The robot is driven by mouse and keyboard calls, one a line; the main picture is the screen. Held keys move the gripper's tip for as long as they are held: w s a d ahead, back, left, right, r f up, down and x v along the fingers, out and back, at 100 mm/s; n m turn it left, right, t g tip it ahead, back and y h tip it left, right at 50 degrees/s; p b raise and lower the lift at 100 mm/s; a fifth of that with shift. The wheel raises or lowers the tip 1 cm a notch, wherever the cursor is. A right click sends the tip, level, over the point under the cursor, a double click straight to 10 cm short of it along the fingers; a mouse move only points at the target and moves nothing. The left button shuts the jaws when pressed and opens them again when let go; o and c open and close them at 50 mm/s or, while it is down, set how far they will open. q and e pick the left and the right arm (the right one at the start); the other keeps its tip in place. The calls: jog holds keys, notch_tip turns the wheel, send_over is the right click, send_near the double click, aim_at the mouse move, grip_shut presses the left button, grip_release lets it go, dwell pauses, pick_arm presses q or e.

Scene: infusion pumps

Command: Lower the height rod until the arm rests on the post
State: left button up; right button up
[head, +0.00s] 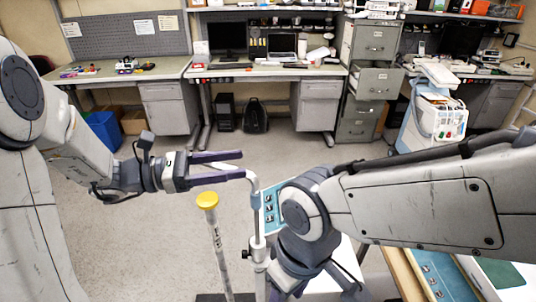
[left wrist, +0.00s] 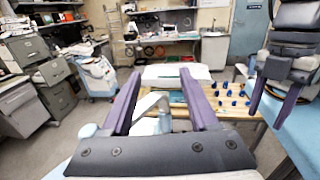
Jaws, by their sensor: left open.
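The height rod (head: 258,222) stands upright in the middle of the head view, with a pale blue collar near its top. The pale arm (head: 251,181) bends from its top toward the left, above the yellow-capped post (head: 207,201), with a gap between. My left gripper (head: 244,166) is open, its purple fingers above and below part of the arm. In the left wrist view the pale arm (left wrist: 148,104) shows between the fingers, not gripped. My right gripper (left wrist: 280,100) shows at that view's right with its fingers apart; in the head view its fingers are hidden.
A blue panel with several knobs (head: 270,208) lies just right of the rod, partly behind my right arm. A wooden table (head: 405,277) is at the lower right. Desks and a filing cabinet (head: 368,80) line the back. Open floor (head: 130,240) lies to the left.

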pick_arm(q)
jog(key=w+d+p, duration=0.1)
jog(key=d+p, duration=0.1)
jog(key=d, duration=0.6)
jog(key=shift+c, duration=0.3)
grip_shut()
jog(key=shift+o, duration=0.3)
grip_release()
jog(key=shift+a, duration=0.15)
